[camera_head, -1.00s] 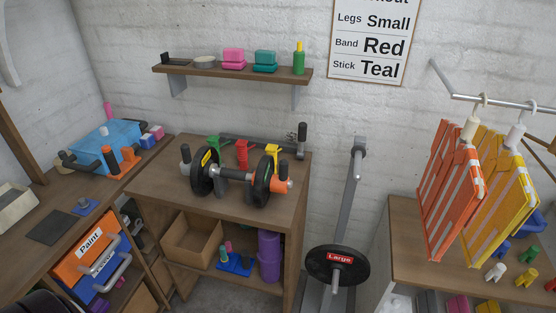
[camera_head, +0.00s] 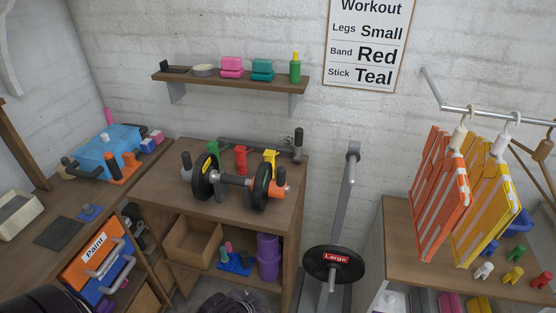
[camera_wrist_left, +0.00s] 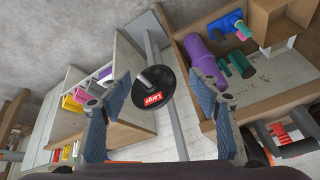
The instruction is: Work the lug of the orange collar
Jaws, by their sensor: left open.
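The orange collar (camera_head: 278,188) sits on the right end of a dumbbell's bar (camera_head: 235,180), outside its right black plate (camera_head: 262,185). The dumbbell rests on the wooden cabinet top. A small lug on the collar is too small to make out clearly. My left gripper (camera_wrist_left: 162,80) is open and empty in the left wrist view, its two blue-grey fingers wide apart, with a floor-level weight plate (camera_wrist_left: 154,87) beyond them. A dark part at the bottom of the head view is probably mine, well below the dumbbell. My right gripper is not seen.
The cabinet (camera_head: 290,215) has open shelves with purple cylinders (camera_head: 268,255). A post (camera_head: 345,200) with a plate labelled Large (camera_head: 334,264) stands right of it. Orange (camera_head: 440,195) and yellow (camera_head: 485,205) hanging items are at the right. A wall shelf (camera_head: 235,82) is above.

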